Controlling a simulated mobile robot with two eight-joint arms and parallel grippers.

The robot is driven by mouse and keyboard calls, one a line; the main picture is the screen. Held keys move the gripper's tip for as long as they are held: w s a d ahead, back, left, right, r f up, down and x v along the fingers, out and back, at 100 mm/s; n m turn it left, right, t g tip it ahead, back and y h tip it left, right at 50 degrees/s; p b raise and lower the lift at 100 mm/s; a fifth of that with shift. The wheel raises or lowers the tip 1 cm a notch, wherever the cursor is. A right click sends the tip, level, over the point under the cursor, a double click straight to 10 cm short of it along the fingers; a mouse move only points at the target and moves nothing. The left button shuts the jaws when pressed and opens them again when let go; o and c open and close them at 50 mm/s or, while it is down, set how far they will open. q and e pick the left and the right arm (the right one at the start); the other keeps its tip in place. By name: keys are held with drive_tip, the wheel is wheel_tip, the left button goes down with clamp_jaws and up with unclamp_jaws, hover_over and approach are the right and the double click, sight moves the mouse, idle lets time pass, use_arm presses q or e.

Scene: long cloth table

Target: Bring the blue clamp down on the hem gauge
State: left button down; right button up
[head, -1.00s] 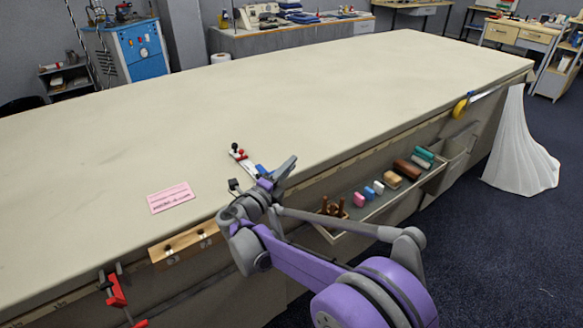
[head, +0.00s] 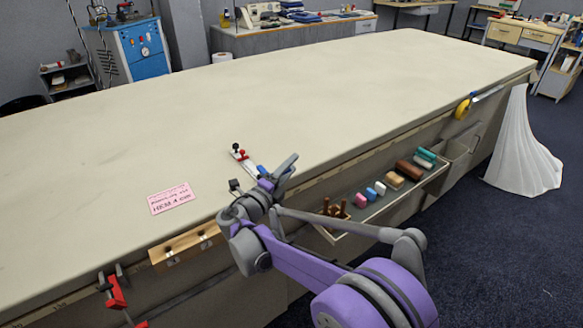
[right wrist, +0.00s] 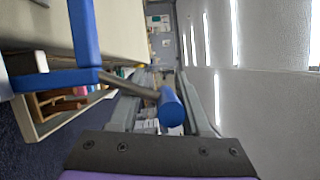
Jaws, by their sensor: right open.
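The hem gauge seems to be the white strip with red and black knobs (head: 240,155) on the table near its front edge. The blue clamp (head: 262,171) stands at that edge, close to the strip's near end and partly hidden by my gripper. In the right wrist view, the clamp shows a blue frame (right wrist: 86,40), a grey screw rod and a round blue handle end (right wrist: 172,106). My right gripper (head: 286,168) is open, with its fingers (right wrist: 167,88) on either side of the handle end; contact cannot be told. My left gripper is not in view.
A pink card (head: 172,198) reading HEM 4 cm lies on the table. A wooden block (head: 185,246) and red clamps (head: 116,291) are at the front edge. A tray (head: 385,214) of coloured blocks hangs below the edge. The tabletop (head: 300,90) beyond is clear.

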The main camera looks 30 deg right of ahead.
drive_tip(key=r+v, duration=0.1)
drive_tip(key=v, duration=0.9)
drive_tip(key=shift+a+f, duration=0.45)
drive_tip(key=shift+f, duration=0.05)
drive_tip(key=shift+s, duration=0.1)
